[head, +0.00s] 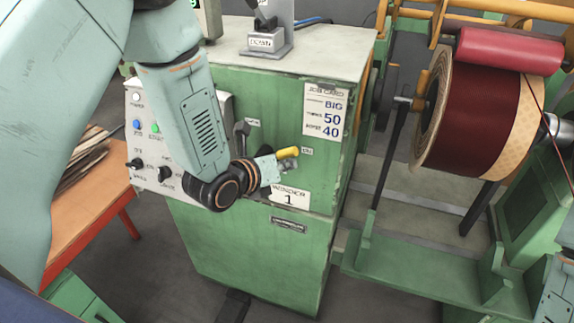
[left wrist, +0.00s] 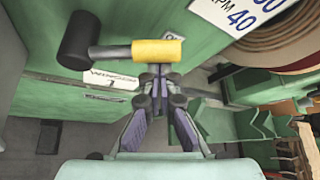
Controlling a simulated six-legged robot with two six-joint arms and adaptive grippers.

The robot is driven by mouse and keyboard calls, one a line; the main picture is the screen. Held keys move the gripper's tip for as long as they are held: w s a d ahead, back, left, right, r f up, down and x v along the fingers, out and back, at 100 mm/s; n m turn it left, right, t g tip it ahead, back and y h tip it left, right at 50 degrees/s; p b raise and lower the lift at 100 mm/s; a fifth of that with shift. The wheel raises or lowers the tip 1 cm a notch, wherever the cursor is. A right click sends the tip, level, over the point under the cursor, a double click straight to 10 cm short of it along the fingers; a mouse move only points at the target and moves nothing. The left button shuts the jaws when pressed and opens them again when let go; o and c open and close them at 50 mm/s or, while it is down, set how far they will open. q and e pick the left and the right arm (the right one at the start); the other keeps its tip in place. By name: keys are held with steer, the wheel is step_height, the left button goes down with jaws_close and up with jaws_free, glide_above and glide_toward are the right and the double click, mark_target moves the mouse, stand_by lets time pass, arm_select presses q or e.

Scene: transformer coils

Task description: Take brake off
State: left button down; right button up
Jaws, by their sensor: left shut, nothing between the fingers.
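The lever with a yellow grip (head: 287,152) sticks out from the front of the green cabinet (head: 265,255). In the left wrist view the yellow grip (left wrist: 157,50) sits on a grey rod that runs left to a black round hub (left wrist: 88,42). My left gripper (head: 288,165) is shut and empty at the lever. In the left wrist view its fingertips (left wrist: 160,72) meet just below the yellow grip in the picture; I cannot tell whether they touch it. My right gripper is not in view.
A job card (head: 324,110) and a winder label (head: 289,197) are on the cabinet front. A control panel with knobs (head: 150,145) is left of it, partly behind my arm. A dark red coil (head: 480,95) stands at right. An orange table (head: 85,215) is at left.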

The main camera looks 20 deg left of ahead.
arm_select(q)
steer(key=shift+r, duration=0.25)
steer(key=shift+a+r+h, duration=0.1)
steer(key=shift+h, duration=0.2)
steer(key=shift+w+a+r+n+h, duration=0.1)
steer(key=shift+a+r+n+h, duration=0.35)
steer(key=shift+r+n, duration=0.4)
steer(key=a+r+n+t+h, duration=0.2)
steer(key=a+r+n+h, duration=0.1)
steer(key=a+n, duration=0.2)
steer(key=shift+a+n+t+h, duration=0.35)
steer(key=shift+a+t, duration=0.05)
steer(key=shift+a, duration=0.1)
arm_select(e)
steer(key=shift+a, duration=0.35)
arm_select(q)
steer(key=shift+w, duration=0.1)
